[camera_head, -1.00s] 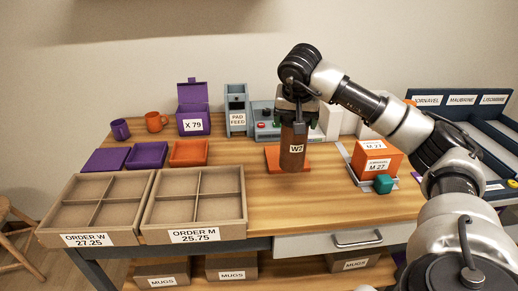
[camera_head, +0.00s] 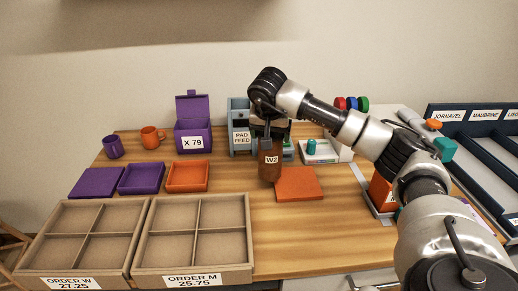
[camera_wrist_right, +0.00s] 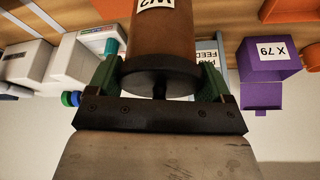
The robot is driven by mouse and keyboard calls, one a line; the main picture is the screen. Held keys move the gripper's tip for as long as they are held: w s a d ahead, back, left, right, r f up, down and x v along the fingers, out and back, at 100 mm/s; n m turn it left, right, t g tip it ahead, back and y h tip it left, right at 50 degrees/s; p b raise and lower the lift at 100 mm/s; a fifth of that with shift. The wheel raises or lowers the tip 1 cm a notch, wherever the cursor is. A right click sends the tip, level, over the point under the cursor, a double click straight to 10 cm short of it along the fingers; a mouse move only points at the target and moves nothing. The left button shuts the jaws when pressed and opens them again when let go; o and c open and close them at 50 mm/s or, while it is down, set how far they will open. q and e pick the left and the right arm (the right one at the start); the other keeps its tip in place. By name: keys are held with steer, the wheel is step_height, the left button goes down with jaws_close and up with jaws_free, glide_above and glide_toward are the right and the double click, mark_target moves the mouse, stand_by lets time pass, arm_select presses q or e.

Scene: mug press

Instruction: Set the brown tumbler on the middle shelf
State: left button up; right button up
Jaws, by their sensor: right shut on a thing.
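The brown tumbler (camera_head: 269,161) bears a white label and has a dark lid. It stands roughly upright in the head view, left of the flat orange mat (camera_head: 299,184). My right gripper (camera_head: 268,138) is shut on its upper part from above. The wrist view shows the tumbler (camera_wrist_right: 162,42) between the two green-padded fingers of my right gripper (camera_wrist_right: 160,84). I cannot tell whether its bottom touches the table. No middle shelf can be made out in these views. My left gripper is not in view.
Purple and orange trays (camera_head: 187,177) lie to the left, with divided order boxes (camera_head: 196,267) in front. A purple box (camera_head: 193,139), a purple mug (camera_head: 112,147) and an orange mug (camera_head: 152,138) stand behind. The grey pad feeder (camera_head: 239,141) is close behind the tumbler. Bare table lies in front.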

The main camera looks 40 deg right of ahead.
mark_target(259, 150)
steer(key=w+a+f, duration=0.1)
steer(key=w+f, duration=0.1)
steer(key=w, duration=0.1)
steer(key=shift+a+f, duration=0.1)
steer(key=shift+a, duration=0.25)
step_height(259, 150, down, 4)
steer(key=shift+p, duration=0.35)
steer(key=o, duration=1.2)
steer(key=shift+f, duration=0.15)
